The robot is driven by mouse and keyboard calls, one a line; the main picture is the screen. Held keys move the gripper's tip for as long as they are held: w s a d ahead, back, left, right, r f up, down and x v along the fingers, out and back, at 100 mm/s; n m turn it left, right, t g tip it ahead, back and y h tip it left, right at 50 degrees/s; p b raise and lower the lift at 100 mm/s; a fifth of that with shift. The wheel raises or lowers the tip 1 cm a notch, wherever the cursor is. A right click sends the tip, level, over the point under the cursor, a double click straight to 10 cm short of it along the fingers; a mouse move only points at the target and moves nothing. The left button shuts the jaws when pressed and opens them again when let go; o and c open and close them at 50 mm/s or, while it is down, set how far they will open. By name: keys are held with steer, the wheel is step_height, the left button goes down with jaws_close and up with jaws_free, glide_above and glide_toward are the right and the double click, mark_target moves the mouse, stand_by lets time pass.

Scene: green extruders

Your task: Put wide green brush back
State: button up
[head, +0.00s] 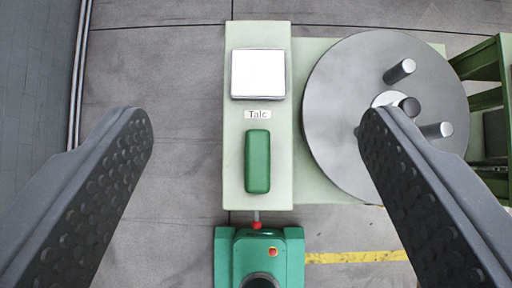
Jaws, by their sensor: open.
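A wide green brush (257,162), a dark green rounded block, lies on a pale green panel (233,165) below a small label reading "Talc". A white square (258,74) sits on the same panel above the label. My gripper (252,130) is open and empty. Its two dark studded fingers stand wide apart, one on each side of the panel in the picture. The brush shows between them, apart from both fingers. The right finger covers part of the grey disc beside the panel.
A large grey disc (335,95) with several metal pegs stands right of the panel. A green machine part (290,258) with a red button is below it. A green frame (485,60) is at the right edge. Grey floor (170,70) lies open at left.

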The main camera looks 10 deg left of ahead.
steer(key=s+r+t, duration=0.3)
steer(key=s+r, duration=0.3)
steer(key=r, duration=0.6)
steer(key=s+d+r+t, duration=0.1)
steer(key=s+r+t, duration=0.2)
steer(key=s+r, duration=0.4)
step_height(320, 180, up, 6)
steer(key=shift+s+f+t, duration=0.1)
steer(key=shift+s+t, duration=0.1)
steer(key=shift+t, duration=0.2)
steer(key=shift+d, duration=0.15)
step_height(320, 180, down, 4)
steer(key=b, duration=0.3)
steer(key=shift+r+b, duration=0.25)
steer(key=shift+b, duration=0.05)
